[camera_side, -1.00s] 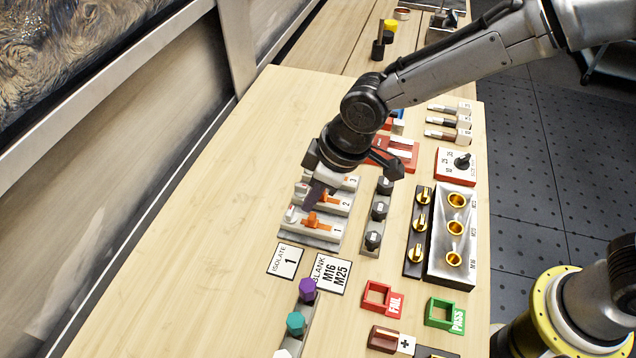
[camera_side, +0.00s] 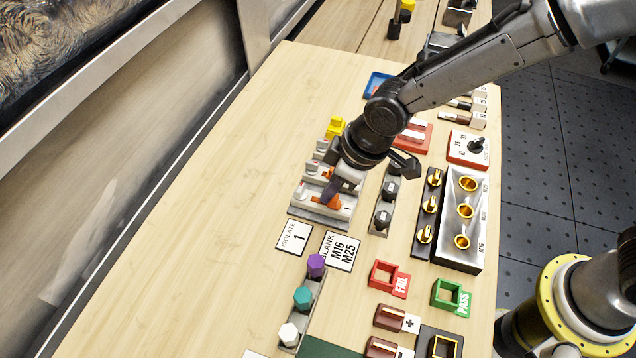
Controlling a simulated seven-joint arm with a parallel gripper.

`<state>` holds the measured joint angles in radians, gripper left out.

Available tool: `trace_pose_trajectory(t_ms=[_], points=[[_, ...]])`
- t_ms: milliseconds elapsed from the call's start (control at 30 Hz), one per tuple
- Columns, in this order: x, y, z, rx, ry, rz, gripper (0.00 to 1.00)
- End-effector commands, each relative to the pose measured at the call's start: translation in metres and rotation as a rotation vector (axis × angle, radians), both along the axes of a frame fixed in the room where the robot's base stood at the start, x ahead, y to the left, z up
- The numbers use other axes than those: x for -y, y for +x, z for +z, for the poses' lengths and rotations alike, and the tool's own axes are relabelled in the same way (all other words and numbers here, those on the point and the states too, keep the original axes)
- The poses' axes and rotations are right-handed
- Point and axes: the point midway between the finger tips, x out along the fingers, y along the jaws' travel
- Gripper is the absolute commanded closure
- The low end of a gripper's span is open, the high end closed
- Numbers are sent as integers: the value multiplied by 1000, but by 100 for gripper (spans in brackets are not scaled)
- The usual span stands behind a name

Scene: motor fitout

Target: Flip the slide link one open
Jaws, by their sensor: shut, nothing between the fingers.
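The slide link numbered 1 (camera_side: 319,209) is the nearest of a row of grey links left of the table's middle. It has an orange slider and a white-and-red post at its left end. My gripper (camera_side: 333,192) is shut and empty, with its fingertips down at the orange slider (camera_side: 334,202). I cannot tell whether they touch it. The arm hides much of the links behind. A card reading "ISOLATE 1" (camera_side: 294,238) lies just in front of the row.
A card reading "BLANK M16 M25" (camera_side: 341,251) lies beside the other card. Black knobs (camera_side: 382,219) and a metal block with brass cups (camera_side: 463,218) stand to the right. Purple, teal and white pegs (camera_side: 302,299) stand in front. The table's left side is bare.

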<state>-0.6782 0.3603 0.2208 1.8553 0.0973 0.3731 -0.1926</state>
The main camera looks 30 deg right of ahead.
Motion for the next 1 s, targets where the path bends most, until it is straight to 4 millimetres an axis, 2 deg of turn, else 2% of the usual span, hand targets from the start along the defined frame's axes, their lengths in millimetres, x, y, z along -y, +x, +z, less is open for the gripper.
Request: trace_pose_trajectory(t_ms=[400,533,1000], points=[[5,-5,-1,-4,-3,-1,100],[6,-6,5,-2,-2,-1,100],[23,-22,81,6,5,0,100]])
